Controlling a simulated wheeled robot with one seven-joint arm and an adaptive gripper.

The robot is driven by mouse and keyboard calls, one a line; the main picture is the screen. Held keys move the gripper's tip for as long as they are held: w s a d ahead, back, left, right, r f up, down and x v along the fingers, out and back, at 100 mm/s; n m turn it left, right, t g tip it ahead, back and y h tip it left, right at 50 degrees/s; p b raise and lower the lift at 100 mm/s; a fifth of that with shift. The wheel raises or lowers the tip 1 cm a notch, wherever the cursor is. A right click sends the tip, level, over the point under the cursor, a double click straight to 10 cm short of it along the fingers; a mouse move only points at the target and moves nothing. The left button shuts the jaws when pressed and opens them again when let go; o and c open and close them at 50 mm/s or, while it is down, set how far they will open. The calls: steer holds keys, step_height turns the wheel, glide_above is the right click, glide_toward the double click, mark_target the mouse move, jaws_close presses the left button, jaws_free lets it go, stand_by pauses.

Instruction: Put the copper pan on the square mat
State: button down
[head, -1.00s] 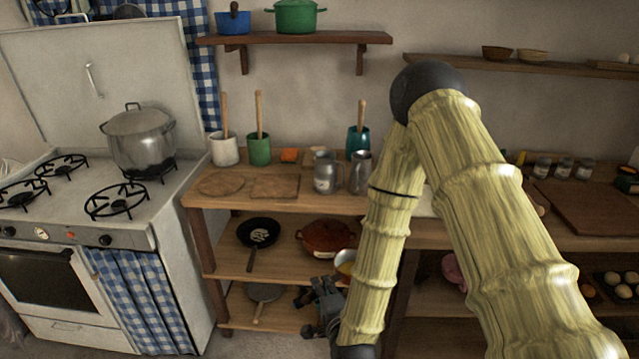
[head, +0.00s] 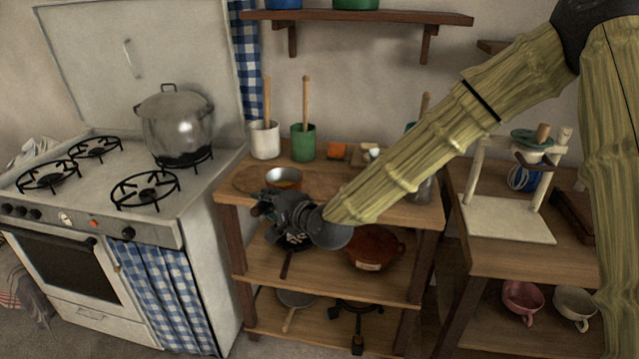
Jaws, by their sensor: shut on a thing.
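The copper pan (head: 284,177) is small, with a pale metal inside, and shows above the left wooden worktop. My gripper (head: 264,203) is shut on it from the front; the grip itself is partly hidden by the gripper's dark body. A round wooden mat (head: 249,181) lies on the worktop just left of the pan. The square mat (head: 322,187) lies to the right of the pan, mostly hidden behind my gripper and arm. I cannot tell how high the pan is above the worktop.
Crocks with wooden spoons, white (head: 264,140) and green (head: 303,143), stand behind the pan. An orange block (head: 337,151) is at the back. The stove with a large pot (head: 178,125) is to the left. A red-brown pan (head: 374,250) sits on the shelf below.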

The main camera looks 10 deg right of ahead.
steer(key=shift+w+r, duration=0.25)
steer(key=w+d+f+p, duration=0.3)
steer(key=w+d+f, duration=0.2)
steer(key=w+d, duration=0.5)
steer(key=shift+d, duration=0.85)
steer(key=c, duration=1.3)
jaws_free()
steer(key=shift+f, duration=0.1)
steer(key=shift+s, duration=0.1)
steer(key=b+v, duration=0.1)
steer(key=v, duration=1.1)
